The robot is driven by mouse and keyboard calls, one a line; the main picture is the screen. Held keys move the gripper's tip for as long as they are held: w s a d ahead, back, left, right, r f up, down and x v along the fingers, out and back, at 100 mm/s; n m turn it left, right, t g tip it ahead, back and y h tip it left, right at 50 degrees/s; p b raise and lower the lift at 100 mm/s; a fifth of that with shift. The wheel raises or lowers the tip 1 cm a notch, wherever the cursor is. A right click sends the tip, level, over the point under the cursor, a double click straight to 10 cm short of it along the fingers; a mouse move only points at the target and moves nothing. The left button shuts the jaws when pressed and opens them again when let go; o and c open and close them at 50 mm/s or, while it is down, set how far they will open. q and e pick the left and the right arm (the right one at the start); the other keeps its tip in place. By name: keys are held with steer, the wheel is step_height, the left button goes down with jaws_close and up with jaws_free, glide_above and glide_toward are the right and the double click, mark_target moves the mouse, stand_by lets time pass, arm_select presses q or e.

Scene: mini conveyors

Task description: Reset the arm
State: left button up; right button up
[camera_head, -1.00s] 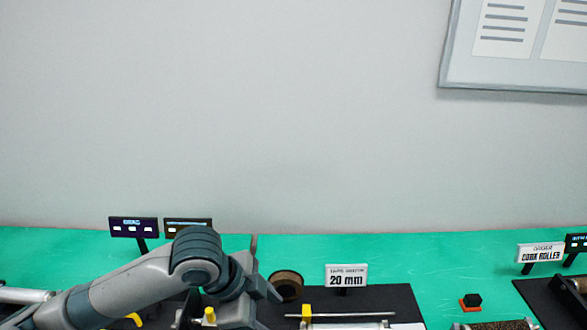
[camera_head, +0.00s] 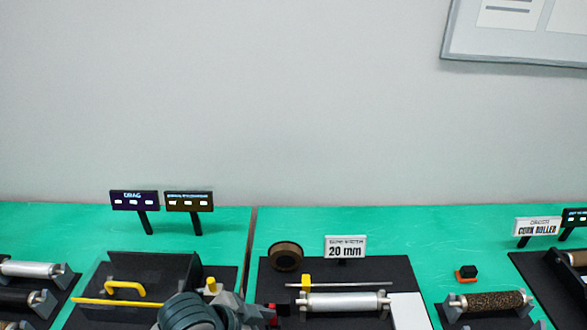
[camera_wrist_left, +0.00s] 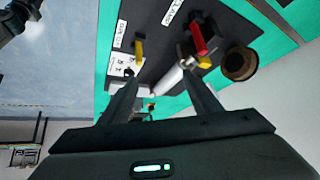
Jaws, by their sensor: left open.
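My left arm comes in at the bottom of the head view, with its dark joint (camera_head: 190,312) low in the picture. In the left wrist view my left gripper (camera_wrist_left: 162,72) has its fingers apart, with nothing held between them. A silver roller (camera_wrist_left: 170,79) shows beyond the fingers, apart from them as far as I can tell. The same roller lies on its supports in the head view (camera_head: 342,302). A red and black piece (camera_wrist_left: 198,36) stands near the roller. I see no right gripper.
A black mat (camera_head: 405,270) carries a brown ring (camera_head: 286,256) and a "20 mm" sign (camera_head: 345,248). Left of it stand a dark tray with a yellow handle (camera_head: 125,289) and two small displays (camera_head: 134,201). A cork roller (camera_head: 487,301) lies right. Green table is bare behind.

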arm_select(q)
steer(key=s+a+f+n+y, duration=0.3)
steer(key=s+a+f+n, duration=0.2)
steer(key=s+a+f, duration=0.3)
steer(key=s+a+f+n+y, duration=0.3)
steer(key=s+a+f+n, duration=0.25)
steer(key=s+a, duration=0.5)
step_height(320, 180, down, 35)
steer(key=s+m+g+b, duration=0.1)
steer(key=s+g+b, duration=0.1)
steer(key=b, duration=0.4)
steer(key=s+a+f+g+b, duration=0.1)
steer(key=s+a+f+b, duration=0.2)
steer(key=s+f, duration=1.4)
step_height(320, 180, down, 4)
steer(key=shift+b, duration=0.65)
